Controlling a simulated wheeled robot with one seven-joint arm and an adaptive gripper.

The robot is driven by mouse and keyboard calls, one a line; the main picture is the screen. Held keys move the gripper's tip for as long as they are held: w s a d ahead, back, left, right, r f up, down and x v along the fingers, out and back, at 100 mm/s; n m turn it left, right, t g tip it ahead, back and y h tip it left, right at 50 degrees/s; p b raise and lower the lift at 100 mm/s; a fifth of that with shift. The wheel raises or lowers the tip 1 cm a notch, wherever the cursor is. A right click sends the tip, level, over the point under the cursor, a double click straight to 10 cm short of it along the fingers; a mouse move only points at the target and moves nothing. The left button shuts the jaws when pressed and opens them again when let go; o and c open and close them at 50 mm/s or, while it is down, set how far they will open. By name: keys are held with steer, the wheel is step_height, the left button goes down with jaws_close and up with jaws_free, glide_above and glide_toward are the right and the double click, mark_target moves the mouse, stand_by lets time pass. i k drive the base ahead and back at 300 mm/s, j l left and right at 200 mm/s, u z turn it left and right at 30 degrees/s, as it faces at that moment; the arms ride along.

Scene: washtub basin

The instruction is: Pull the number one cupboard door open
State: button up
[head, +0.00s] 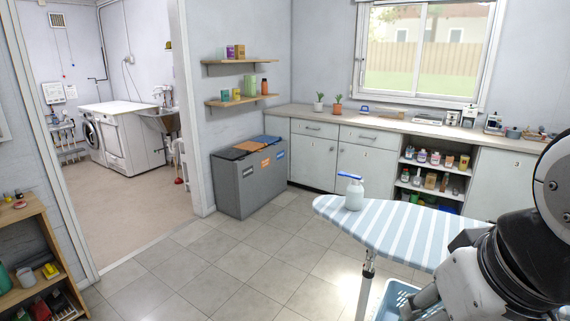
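A run of pale grey cupboards stands along the back wall under a beige worktop (400,122). A left door (312,165) and a second door (364,172) sit side by side, each under a drawer; another door (500,185) is to the right of open shelves. All look shut. Small dark marks show on the doors, but I cannot read a number on any. My arm comes in at the lower right, and what looks like my gripper (424,300) is low there, partly cut off by the frame edge. It is far from the doors, and its fingers are not clear.
A grey three-lid bin (232,185) stands left of the cupboards. Tiled floor (240,255) is clear left of the board.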

mark_target(314, 159)
steer(key=i+j+u, duration=0.25)
steer(key=i+u, duration=0.7)
steer(key=i, duration=0.2)
steer(key=i+z, duration=0.1)
steer(key=i, duration=0.45)
steer(key=i+j+z, duration=0.1)
steer(key=i, duration=0.45)
steer(key=i+j+z, duration=0.1)
steer(key=i, duration=0.45)
steer(key=i+l+z, duration=0.2)
steer(key=i+z, duration=0.15)
steer(key=i, duration=0.2)
steer(key=i+z, duration=0.35)
steer(key=i, duration=0.15)
steer(key=i+j+z, duration=0.1)
steer(key=i+z, duration=0.25)
steer(key=i, duration=0.2)
steer(key=i+j+z, duration=0.35)
steer(key=i, duration=0.2)
steer(key=i+l, duration=0.65)
steer(key=i, duration=0.15)
steer(key=i+l, duration=0.7)
steer(key=i+l+u, duration=0.1)
steer(key=i+l, duration=0.15)
